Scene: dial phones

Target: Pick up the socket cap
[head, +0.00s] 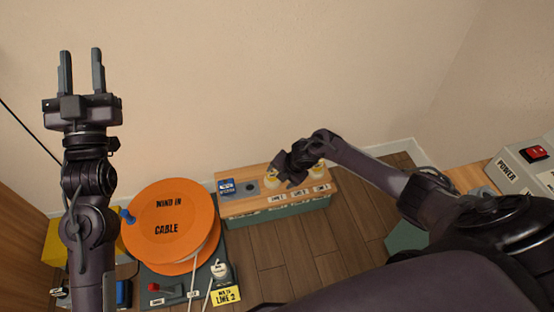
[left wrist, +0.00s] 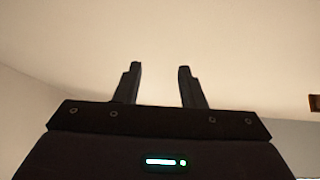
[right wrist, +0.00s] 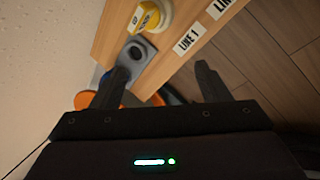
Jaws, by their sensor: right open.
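A yellow-and-white cap (right wrist: 152,17) stands on the wooden-topped line box, near the LINE 1 label, in the right wrist view. A grey plate with a dark round socket (right wrist: 138,52) lies beside the cap. My right gripper (head: 284,170) is over the box, partly hiding its top; its open, empty fingers show in the right wrist view (right wrist: 160,76). My left gripper (head: 81,70) is raised at the left, open and empty, also in the left wrist view (left wrist: 158,85).
The line box (head: 262,207) stands near the wall. An orange cable reel (head: 170,222) is left of it, with a LINE 2 tag (head: 227,296) in front. A power box (head: 528,168) with a red switch is at the right. Wooden floor (head: 285,255) is open between.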

